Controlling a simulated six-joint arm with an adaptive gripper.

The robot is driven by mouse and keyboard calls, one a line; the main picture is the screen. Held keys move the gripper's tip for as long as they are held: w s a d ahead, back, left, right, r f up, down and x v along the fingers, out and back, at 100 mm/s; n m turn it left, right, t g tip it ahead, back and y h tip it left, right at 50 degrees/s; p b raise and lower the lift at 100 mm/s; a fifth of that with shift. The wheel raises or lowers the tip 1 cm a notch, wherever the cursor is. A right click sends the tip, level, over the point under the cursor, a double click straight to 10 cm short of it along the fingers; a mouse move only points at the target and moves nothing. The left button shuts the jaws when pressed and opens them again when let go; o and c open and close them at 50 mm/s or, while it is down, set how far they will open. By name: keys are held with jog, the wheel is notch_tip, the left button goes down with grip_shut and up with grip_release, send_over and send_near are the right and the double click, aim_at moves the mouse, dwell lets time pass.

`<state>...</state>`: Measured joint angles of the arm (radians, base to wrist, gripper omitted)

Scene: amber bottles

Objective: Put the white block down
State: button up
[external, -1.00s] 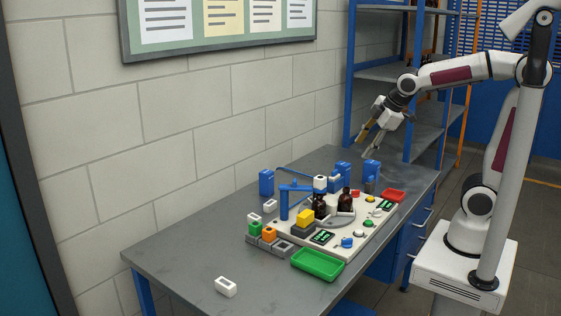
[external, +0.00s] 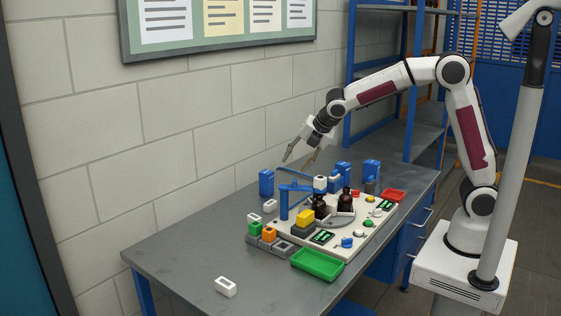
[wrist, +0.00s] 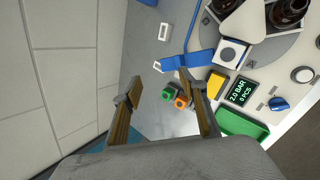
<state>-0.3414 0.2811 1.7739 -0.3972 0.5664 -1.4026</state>
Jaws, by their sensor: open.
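Several white blocks are in view, and I cannot tell which one the task means. One white block (external: 226,286) lies alone near the front of the grey table. Another white block (external: 270,206) lies left of the blue post; a further one (external: 255,219) is by the green block. A white piece (external: 320,183) sits up at the blue arm. In the wrist view, a white hollow block (wrist: 164,31) lies on bare table. My gripper (external: 299,161) is open and empty, above the back of the station. Its fingers (wrist: 160,84) are spread in the wrist view.
The white station board (external: 340,250) holds the blue post (external: 284,203), brown bottles (external: 345,205) and a yellow block (external: 305,217). A green tray (external: 318,264) and a red tray (external: 394,195) flank it. The table's front left is mostly clear. A wall runs behind.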

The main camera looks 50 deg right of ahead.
jog(key=w+a+f+n, duration=0.6)
jog(key=w+a+f, duration=0.1)
jog(key=f, duration=0.1)
jog(key=n, duration=0.4)
send_near(254, 216)
jog(key=w+a, duration=0.1)
jog(key=shift+w+d+f+n+h, duration=0.15)
jog(key=shift+w+f+h, duration=0.1)
jog(key=shift+f, duration=0.25)
jog(key=shift+w+d+f+n+h, duration=0.15)
jog(key=shift+f+h, duration=0.1)
jog(key=shift+f, duration=0.25)
jog(key=shift+x, duration=1.1)
jog(key=shift+a+f, duration=0.1)
jog(key=shift+x, duration=2.55)
jog(key=shift+s+f, duration=0.1)
jog(key=shift+s, duration=0.05)
grip_shut()
